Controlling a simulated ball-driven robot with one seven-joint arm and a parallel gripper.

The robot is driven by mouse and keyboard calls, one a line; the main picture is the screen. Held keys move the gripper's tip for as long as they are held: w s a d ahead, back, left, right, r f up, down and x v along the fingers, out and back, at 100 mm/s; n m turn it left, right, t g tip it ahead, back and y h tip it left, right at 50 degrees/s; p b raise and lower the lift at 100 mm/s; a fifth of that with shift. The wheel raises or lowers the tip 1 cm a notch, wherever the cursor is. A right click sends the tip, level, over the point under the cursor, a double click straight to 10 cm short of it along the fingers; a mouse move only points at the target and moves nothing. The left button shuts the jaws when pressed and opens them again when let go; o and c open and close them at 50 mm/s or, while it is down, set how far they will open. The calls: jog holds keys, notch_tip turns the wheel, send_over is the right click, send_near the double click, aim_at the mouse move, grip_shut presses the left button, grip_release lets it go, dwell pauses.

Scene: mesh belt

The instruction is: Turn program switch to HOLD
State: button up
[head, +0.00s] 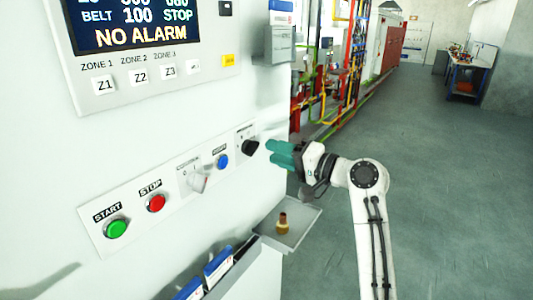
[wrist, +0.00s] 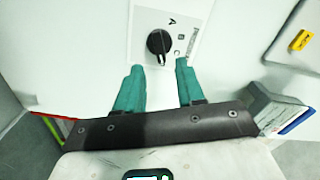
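The black rotary switch (head: 250,147), which looks like the program switch, sits at the right end of the button row on the white cabinet. In the wrist view its round black knob (wrist: 159,41) lies just beyond the fingertips, on a white label plate with small marks. My gripper (head: 269,152) points at the cabinet just right of the knob in the head view. Its two teal fingers (wrist: 159,66) are apart with nothing between them, short of the knob.
A blue button (head: 222,161), a pale rotary switch (head: 198,182), a red STOP button (head: 156,203) and a green START button (head: 116,228) continue the row leftward. A small tray (head: 297,228) with a brass-coloured piece (head: 283,222) juts out below my gripper. Floor at right is clear.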

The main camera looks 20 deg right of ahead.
jog(key=b+v, duration=0.1)
jog(key=v, duration=0.5)
jog(key=shift+s, duration=0.15)
jog(key=shift+d, duration=0.15)
